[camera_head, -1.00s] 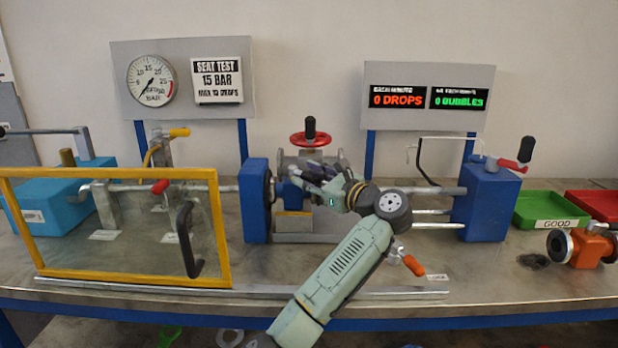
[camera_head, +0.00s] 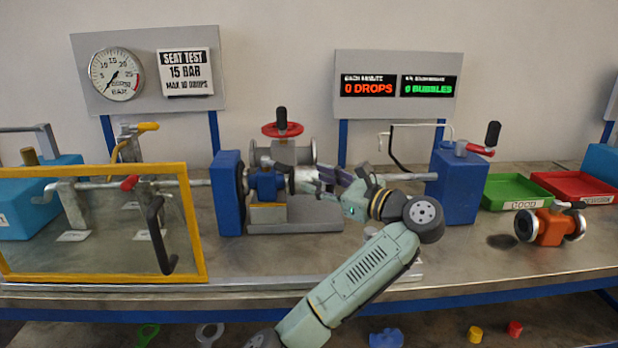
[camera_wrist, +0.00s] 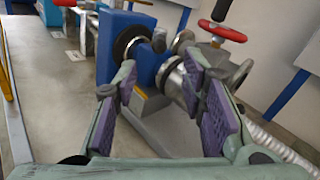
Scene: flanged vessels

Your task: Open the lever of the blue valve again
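The blue valve (camera_head: 266,184) sits in the test clamp, between the left blue block and a steel flange. It also shows in the wrist view (camera_wrist: 171,72), beyond my fingers. I cannot clearly make out its lever or the lever's angle. My gripper (camera_head: 322,179) is just right of the valve, pointing left toward it. In the wrist view my gripper (camera_wrist: 160,88) is open, with its purple pads apart and nothing seen between them.
A red handwheel (camera_head: 282,129) stands behind the valve. The left clamp block (camera_head: 228,190) and right blue block (camera_head: 459,187) flank it. A yellow-framed clear guard (camera_head: 104,282) stands at left. Green (camera_head: 515,193) and red (camera_head: 580,186) trays and an orange valve (camera_head: 549,228) are at right. The display reads 0 drops, 0 bubbles.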

